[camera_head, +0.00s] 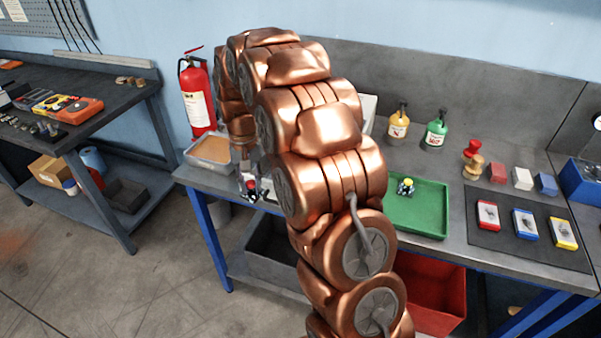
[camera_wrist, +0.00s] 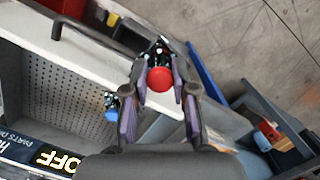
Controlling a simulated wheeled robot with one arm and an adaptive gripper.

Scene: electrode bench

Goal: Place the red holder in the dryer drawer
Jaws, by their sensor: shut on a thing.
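The red holder, with a round red knob (camera_wrist: 160,79) above a dark metallic body, is held between the fingers of my gripper (camera_wrist: 158,98) in the wrist view. In the head view my gripper (camera_head: 252,189) hangs at the bench's left end, and a small red spot shows there. The open dryer drawer (camera_wrist: 60,85) has a perforated floor and lies left of the held holder in the wrist view. A holder with a blue knob (camera_wrist: 110,116) stands inside the drawer. My arm hides most of the dryer in the head view.
A tray with brown contents (camera_head: 207,160) is at the bench's left end. Yellow (camera_head: 398,127) and green (camera_head: 436,134) bottles stand behind. The drawer handle (camera_wrist: 68,24) sticks out.

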